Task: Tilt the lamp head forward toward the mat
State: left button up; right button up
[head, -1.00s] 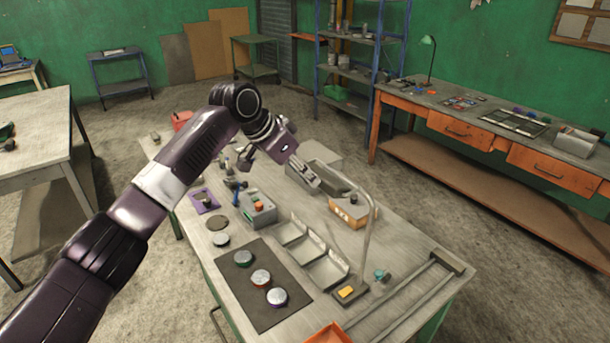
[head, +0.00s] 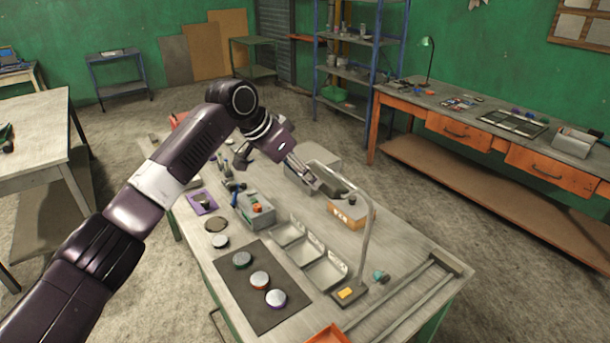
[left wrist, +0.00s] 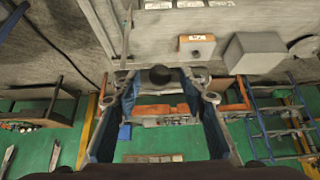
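The grey desk lamp stands on the table in the head view, its base (head: 348,292) near the front right. Its thin neck (head: 365,240) rises and bends over to the lamp head (head: 334,181). The dark mat (head: 238,281) lies at the table's front left with three round pucks on it. My left gripper (head: 312,182) is at the lamp head's far left end and partly overlaps it. In the left wrist view the two blue fingers (left wrist: 166,88) stand apart, with a dark round part (left wrist: 160,75) between their tips. Contact is unclear. My right gripper is out of view.
An orange-fronted box (head: 345,216) sits behind the lamp neck. A grey control box with buttons (head: 256,212) is behind the mat. Rails (head: 405,297) run along the right, and an orange tray (head: 328,335) is at the front.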

pick_arm(q)
jog(key=v, duration=1.1)
jog(key=shift+a, duration=0.1)
